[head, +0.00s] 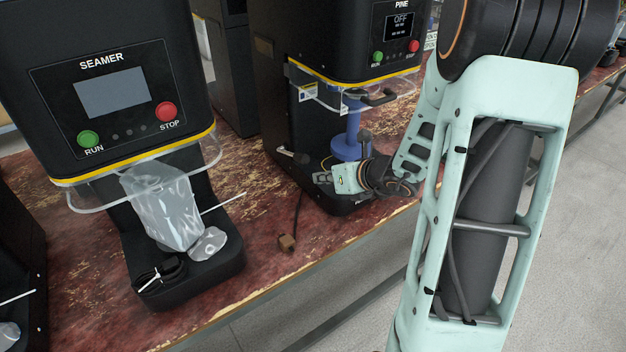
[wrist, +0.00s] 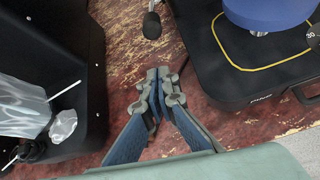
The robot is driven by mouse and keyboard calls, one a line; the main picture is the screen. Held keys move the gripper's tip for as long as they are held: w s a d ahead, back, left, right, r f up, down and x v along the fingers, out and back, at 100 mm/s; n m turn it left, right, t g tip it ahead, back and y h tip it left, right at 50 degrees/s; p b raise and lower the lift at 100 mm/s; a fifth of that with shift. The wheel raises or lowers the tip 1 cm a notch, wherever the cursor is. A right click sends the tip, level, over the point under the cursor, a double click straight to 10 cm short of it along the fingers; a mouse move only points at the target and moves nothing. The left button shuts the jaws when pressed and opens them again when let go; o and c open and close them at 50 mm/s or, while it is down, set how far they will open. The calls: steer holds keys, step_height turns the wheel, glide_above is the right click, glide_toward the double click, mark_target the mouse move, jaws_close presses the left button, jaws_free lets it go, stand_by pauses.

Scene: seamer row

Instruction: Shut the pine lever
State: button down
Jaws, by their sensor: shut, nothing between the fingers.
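The machine labelled PINE (head: 330,40) stands on the worn red bench. A short lever with a dark knob (head: 299,157) sticks out at the left side of its base. In the wrist view the knob (wrist: 152,26) shows at the top, with its rod running up out of the picture. My gripper (head: 325,178) is in front of the base, close to the knob in the head view. In the wrist view my gripper (wrist: 158,85) is shut and empty, its fingertips apart from the knob, over bare bench.
A SEAMER machine (head: 105,90) stands to the left, with a clear crumpled pouch (head: 165,205) on its base. A small brown plug on a cable (head: 287,242) lies on the bench between the machines. The bench's front edge (head: 270,290) runs below my gripper. Another machine stands at far left.

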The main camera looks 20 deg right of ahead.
step_height(320, 180, up, 3)
steer(key=s+d, duration=0.1)
steer(key=s, duration=0.1)
step_height(320, 180, down, 8)
steer(key=a+m+t+b, duration=0.1)
steer(key=t+b, duration=0.4)
steer(key=b, duration=1.2)
steer(key=shift+s+f+t, duration=0.15)
steer(key=shift+s+t, duration=0.05)
steer(key=shift+t, duration=0.2)
steer(key=w+a+r+b, duration=0.1)
steer(key=w+a+r, duration=0.1)
steer(key=w, duration=0.7)
